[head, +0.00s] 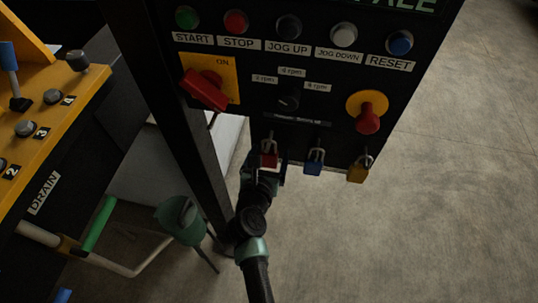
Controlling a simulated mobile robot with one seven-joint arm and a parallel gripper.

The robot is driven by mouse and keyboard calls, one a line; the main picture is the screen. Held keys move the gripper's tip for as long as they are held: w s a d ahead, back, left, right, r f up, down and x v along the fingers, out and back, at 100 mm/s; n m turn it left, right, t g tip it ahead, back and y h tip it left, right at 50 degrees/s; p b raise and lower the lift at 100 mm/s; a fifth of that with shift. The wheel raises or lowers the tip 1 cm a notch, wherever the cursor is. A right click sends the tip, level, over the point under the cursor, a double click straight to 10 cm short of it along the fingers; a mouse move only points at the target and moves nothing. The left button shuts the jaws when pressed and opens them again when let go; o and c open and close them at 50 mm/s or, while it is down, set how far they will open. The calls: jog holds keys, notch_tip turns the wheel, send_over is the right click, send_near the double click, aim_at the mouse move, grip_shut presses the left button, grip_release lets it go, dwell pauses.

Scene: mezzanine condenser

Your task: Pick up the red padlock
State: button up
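The red padlock (268,160) hangs by its shackle at the lower left edge of the black control panel (340,128). My gripper (270,168) reaches up from below and is right at the red padlock. Dark finger parts show close beside the padlock's body, and the lower part of the padlock is partly hidden by them. I cannot tell whether the fingers touch or grip it.
A blue padlock (313,168) and a yellow padlock (357,173) hang to the right on the same edge. A dark post (185,125) stands close on the left, with a green funnel (182,218) below. Open concrete floor (430,230) lies right.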

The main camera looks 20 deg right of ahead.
grip_shut()
jog(key=shift+r, duration=0.1)
jog(key=shift+r, duration=0.5)
jog(key=shift+s+a+r, duration=0.15)
jog(key=shift+s, duration=0.05)
jog(key=s+a+b, duration=0.3)
jog(key=s+a, duration=0.6)
jog(key=s, duration=0.5)
jog(key=shift+s+a+b, duration=0.25)
jog(key=shift+a+b, duration=0.05)
jog(key=shift+a, duration=0.1)
jog(key=shift+r, duration=0.15)
